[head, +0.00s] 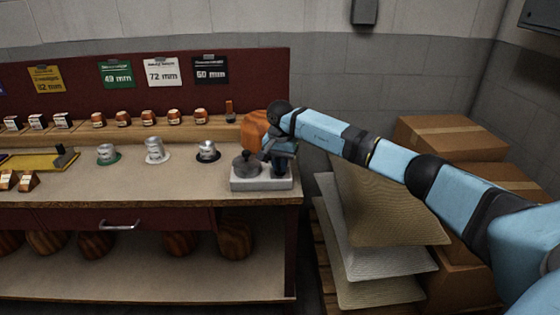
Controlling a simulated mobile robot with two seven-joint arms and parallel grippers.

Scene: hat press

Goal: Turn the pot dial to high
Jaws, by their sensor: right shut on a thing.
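The small dark grey pot (245,167), with a knob on top, stands on a pale block-like base (262,184) at the right end of the bench. My right gripper (268,154) comes in from the right and is at the pot's right side, above the base. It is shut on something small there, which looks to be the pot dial. The dial is hidden by the fingers, so its setting cannot be read. My left gripper is not in view.
An orange-brown wooden form (254,128) stands close behind the gripper. Several metal pieces on discs, such as this one (207,152), stand left of the pot. Stacked sheets (385,205) and cardboard boxes (450,140) fill the floor at right. The front bench top (150,185) is clear.

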